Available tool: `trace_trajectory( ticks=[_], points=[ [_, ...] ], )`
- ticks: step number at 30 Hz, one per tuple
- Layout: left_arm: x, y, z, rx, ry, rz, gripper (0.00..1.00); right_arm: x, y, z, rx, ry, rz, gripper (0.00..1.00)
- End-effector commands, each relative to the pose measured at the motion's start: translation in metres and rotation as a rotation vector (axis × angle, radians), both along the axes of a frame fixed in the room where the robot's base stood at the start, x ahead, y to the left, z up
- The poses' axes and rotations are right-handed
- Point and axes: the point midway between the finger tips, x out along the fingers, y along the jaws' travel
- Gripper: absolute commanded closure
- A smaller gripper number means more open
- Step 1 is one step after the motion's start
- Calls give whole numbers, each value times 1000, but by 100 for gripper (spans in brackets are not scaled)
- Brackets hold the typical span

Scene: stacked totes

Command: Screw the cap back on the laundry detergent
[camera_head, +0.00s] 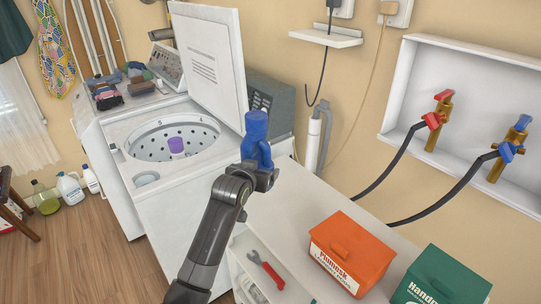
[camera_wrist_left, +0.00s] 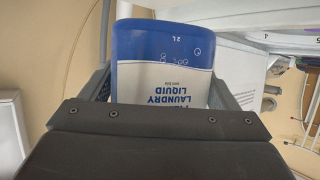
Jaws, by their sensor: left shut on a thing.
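The laundry detergent bottle (camera_head: 257,148) is blue, and my left gripper (camera_head: 258,175) is shut on it, holding it up beside the washer opening. In the left wrist view the bottle (camera_wrist_left: 165,45) sits between both fingers, with a white label reading "laundry liquid". A rounded blue part tops the bottle in the head view; I cannot tell whether it is a cap. A purple cap-like piece (camera_head: 176,144) shows in the middle of the washer drum; I cannot tell whether it belongs to the bottle. My right gripper is not in view.
The open washer (camera_head: 160,180) has its white lid (camera_head: 208,55) raised behind the bottle. An orange box (camera_head: 350,250) and a green box (camera_head: 440,278) stand on the white counter at right. A red-handled tool (camera_head: 265,270) lies below. Several bottles (camera_head: 70,190) stand on the floor.

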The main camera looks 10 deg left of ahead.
Motion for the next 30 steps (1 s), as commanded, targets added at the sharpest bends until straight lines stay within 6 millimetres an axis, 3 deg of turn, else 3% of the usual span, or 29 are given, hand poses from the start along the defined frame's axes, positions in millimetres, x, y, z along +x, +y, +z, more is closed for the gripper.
trace_trajectory(
  ticks=[7, 11, 21, 30],
  points=[
    [-5, -3, 13, 2, -11, -2, 73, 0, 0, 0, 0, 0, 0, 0],
    [-16, -6, 30, 7, -14, -1, 73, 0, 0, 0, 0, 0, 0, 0],
    [-67, -10, 83, 20, -17, 8, 73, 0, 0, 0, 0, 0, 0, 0],
    [-123, -8, 118, 15, -15, 25, 73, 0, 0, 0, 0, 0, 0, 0]
  ],
)
